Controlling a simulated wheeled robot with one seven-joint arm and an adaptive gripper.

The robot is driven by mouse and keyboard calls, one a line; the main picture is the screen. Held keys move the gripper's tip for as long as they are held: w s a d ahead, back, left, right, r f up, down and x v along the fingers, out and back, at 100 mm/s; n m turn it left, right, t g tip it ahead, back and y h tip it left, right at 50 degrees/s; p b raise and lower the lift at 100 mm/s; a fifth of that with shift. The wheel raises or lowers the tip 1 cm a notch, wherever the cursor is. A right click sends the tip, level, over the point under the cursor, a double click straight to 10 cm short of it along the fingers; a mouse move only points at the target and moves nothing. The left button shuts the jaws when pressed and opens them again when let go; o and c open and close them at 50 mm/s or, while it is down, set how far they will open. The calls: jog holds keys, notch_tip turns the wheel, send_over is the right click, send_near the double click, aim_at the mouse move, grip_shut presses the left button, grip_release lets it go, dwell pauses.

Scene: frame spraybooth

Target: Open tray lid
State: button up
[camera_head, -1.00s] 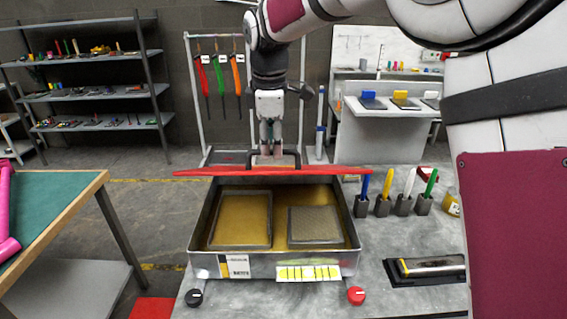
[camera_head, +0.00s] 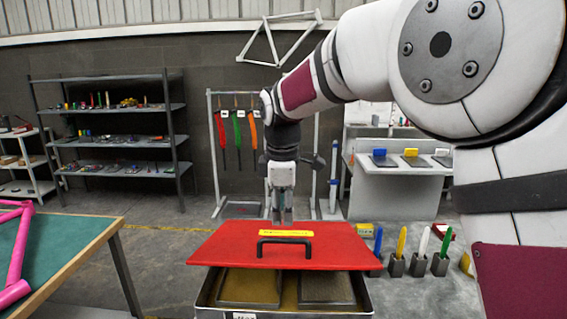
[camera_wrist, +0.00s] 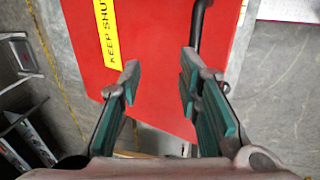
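The red tray lid (camera_head: 330,249) has a black handle (camera_head: 285,241) and a yellow label, and it also shows in the wrist view (camera_wrist: 150,30). In the head view, its top face is visible over the rear of the metal tray (camera_head: 207,298), and the front of the tray interior is uncovered. My gripper (camera_head: 282,216) is above and behind the handle. In the wrist view, my gripper (camera_wrist: 160,80) has its fingers spread with nothing between the tips. The handle (camera_wrist: 198,28) lies beyond the right fingertip, apart from the grip.
Two mesh panels (camera_head: 250,288) lie inside the tray. Several coloured-handled tools (camera_head: 400,245) stand in holders to the right. A green-topped table (camera_head: 60,245) is at left. Shelves (camera_head: 110,145) and a hanging rack (camera_head: 211,150) stand behind.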

notch_tip(320, 180, up, 14)
jog(key=w, duration=0.3)
dwell(1.5)
dwell(0.3)
jog(key=shift+d, duration=0.15)
